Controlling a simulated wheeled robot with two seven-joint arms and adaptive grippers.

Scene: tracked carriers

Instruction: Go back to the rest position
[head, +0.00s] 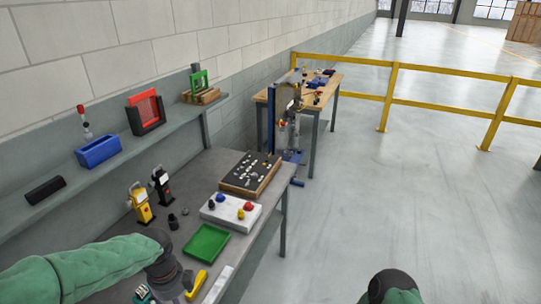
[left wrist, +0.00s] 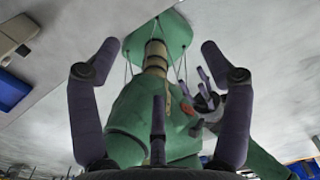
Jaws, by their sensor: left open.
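My left gripper (head: 178,287) is at the near end of the grey bench, at the bottom of the head view, with my green arm coming in from the left. In the left wrist view its dark fingers (left wrist: 158,75) are spread wide apart with nothing held between them. Behind them show my own green body and base. Smaller dark fingers, which look like my right gripper (left wrist: 208,95), show beside my body there; their opening is unclear. In the head view only a green and black part of my right arm shows at the bottom edge.
The grey bench holds a green tray (head: 206,244), a white box with coloured knobs (head: 230,212), a dark board (head: 250,174) and a yellow-handled item (head: 197,284) close beside my left gripper. A shelf (head: 160,138) runs along the wall. Open floor (head: 400,200) lies right.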

